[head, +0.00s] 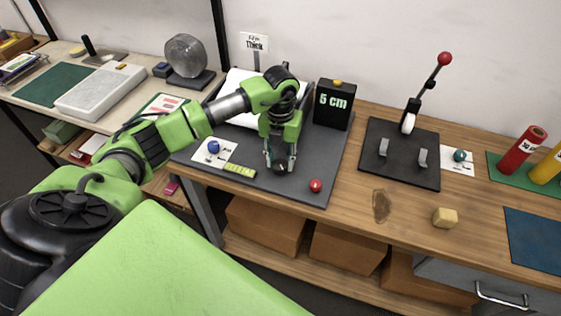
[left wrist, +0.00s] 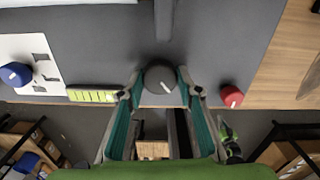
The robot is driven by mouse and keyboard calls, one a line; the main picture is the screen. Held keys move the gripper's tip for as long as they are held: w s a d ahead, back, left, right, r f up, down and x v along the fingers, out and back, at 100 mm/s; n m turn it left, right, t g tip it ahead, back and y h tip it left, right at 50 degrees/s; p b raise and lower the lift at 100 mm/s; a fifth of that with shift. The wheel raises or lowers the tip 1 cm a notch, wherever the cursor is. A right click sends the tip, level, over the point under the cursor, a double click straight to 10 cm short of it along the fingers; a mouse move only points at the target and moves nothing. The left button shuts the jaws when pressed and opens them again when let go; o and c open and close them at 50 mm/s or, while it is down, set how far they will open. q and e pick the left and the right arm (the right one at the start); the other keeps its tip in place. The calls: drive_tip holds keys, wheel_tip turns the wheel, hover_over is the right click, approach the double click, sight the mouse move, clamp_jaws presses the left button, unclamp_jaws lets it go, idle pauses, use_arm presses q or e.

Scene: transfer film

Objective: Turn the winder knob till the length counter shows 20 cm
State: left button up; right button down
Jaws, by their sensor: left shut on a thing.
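The length counter (head: 333,104) is a black box with a yellow top button, and it reads 5 cm. The winder knob is dark and round with a white pointer line; it shows in the left wrist view (left wrist: 161,76), near the front edge of the grey winder base (head: 318,190). My left gripper (head: 279,164) points down over the base, and in the left wrist view its fingers (left wrist: 160,88) close on both sides of the knob. In the head view the gripper hides most of the knob. My right gripper is not in view.
A red knob (head: 316,185) sits right of my left gripper. A blue knob (head: 213,146) on a white card and a green-yellow strip (head: 240,170) lie to the left. A lever press (head: 408,122) with a red ball handle stands to the right.

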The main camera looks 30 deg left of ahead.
sight(279, 163)
use_arm(q)
drive_tip(key=n+b, duration=0.1)
drive_tip(key=n, duration=0.5)
drive_tip(key=shift+a+n, duration=0.1)
drive_tip(key=shift+n, duration=0.2)
drive_tip(key=n, duration=0.5)
drive_tip(key=shift+r+n, duration=0.1)
drive_tip(key=shift+n, duration=0.2)
drive_tip(key=o, duration=1.1)
wheel_tip(279, 163, up, 12)
